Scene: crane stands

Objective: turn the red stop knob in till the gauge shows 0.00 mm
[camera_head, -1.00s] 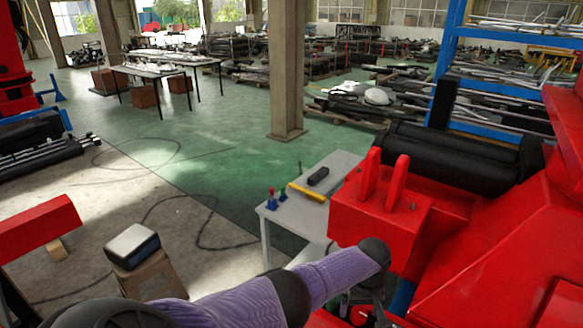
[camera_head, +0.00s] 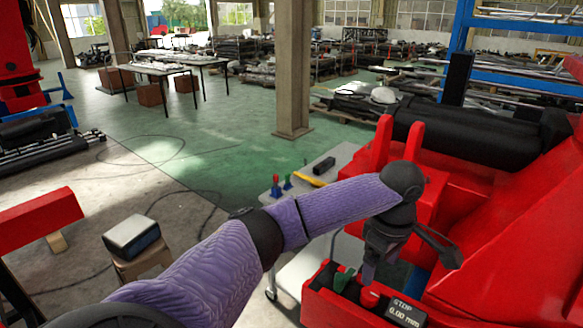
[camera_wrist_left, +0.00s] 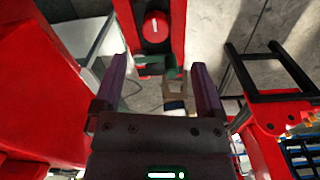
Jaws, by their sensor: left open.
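The red stop knob (camera_head: 369,298) sits in a red trough, beside a small black gauge (camera_head: 404,311) that reads "STOP 0.00 mm". In the left wrist view the round red knob (camera_wrist_left: 156,27) shows at the top, beyond my fingertips. My left gripper (camera_head: 369,271) points down just above the knob in the head view. A dark green part (camera_head: 343,278) lies beside the knob. My right gripper is not in view.
Red machine walls (camera_head: 500,240) rise close on the right of my left arm. A light table (camera_head: 333,168) with small tools stands behind the arm. A box on a stool (camera_head: 133,237) stands at left. Open green floor lies beyond.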

